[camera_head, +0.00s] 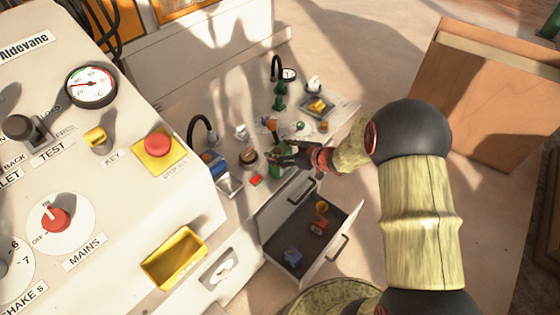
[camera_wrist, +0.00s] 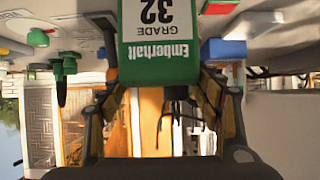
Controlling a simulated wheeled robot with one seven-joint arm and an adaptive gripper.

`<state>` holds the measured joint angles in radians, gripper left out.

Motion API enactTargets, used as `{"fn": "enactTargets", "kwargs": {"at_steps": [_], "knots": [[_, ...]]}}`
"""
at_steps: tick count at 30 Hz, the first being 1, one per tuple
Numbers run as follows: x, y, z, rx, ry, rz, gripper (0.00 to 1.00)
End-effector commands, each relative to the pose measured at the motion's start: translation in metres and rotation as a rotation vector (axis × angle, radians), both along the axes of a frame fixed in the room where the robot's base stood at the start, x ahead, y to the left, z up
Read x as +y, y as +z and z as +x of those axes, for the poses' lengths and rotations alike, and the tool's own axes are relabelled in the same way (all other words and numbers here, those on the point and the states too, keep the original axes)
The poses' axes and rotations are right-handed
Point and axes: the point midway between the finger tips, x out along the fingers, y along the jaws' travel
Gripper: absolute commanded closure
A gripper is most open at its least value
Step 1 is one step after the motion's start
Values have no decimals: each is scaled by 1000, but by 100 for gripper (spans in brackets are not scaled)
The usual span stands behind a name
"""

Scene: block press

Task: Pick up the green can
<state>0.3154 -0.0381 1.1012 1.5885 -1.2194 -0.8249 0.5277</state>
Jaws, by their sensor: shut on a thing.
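The green can (camera_wrist: 157,48) has a white label reading "Emberhalt Grade 32", which appears upside down in the wrist view. My gripper (camera_wrist: 158,85) is shut on it, with one finger on each side. In the head view my gripper (camera_head: 287,157) is small and reaches left over the cluttered bench, with part of the green can (camera_head: 277,173) showing below it. I cannot tell whether the can touches the bench top.
An open drawer (camera_head: 338,222) holding small blocks juts out below the gripper. A blue object (camera_head: 213,162), a yellow-filled tray (camera_head: 318,106) and a green stand (camera_head: 280,97) crowd the bench. A yellow bin (camera_head: 174,258) hangs on the left machine.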

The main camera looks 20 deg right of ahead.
Motion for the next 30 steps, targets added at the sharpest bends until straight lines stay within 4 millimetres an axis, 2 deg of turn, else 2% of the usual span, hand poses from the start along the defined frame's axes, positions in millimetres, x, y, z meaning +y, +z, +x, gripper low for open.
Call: {"fn": "enactTargets", "kwargs": {"at_steps": [18,30], "knots": [[0,0,0,0,0,0,96],[0,7,1,-2,0,0,97]]}}
